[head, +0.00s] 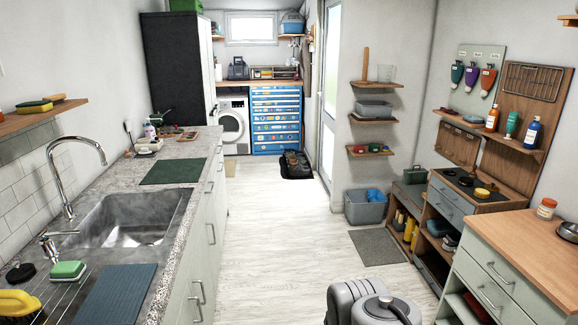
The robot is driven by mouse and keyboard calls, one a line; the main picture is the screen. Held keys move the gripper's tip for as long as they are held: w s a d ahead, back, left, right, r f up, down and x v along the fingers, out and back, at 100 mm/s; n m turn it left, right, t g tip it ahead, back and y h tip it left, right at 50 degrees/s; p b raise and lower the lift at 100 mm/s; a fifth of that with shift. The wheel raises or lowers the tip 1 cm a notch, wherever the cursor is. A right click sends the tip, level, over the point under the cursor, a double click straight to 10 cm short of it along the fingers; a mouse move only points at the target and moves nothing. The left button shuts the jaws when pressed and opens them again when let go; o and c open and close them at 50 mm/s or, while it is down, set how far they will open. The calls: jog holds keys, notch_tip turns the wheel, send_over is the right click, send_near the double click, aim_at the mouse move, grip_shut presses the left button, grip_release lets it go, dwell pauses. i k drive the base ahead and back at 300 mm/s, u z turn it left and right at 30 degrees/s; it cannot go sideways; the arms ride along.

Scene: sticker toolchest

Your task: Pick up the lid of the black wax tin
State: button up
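A round dark tin-like thing (568,231) sits on the wooden top of the cabinet at the right edge of the head view. It is partly cut off by the frame, and I cannot tell its lid from its body. A flat black disc (20,273) lies at the left beside the sink; I cannot tell whether it is a lid or a tin. Grey rounded parts of my own arm show at the bottom, right of centre. My gripper is not in view.
The wooden-topped cabinet (528,238) also bears a jar with an orange lid (546,208). A grey bin (365,207) stands by the wall. The middle floor (285,235) is clear.

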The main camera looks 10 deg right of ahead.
aim_at(449, 172)
jog(key=z, duration=0.2)
jog(key=i, duration=2.45)
jog(key=z, duration=0.95)
jog(key=i, duration=2.5)
jog(key=z, duration=0.8)
jog(key=i, duration=0.55)
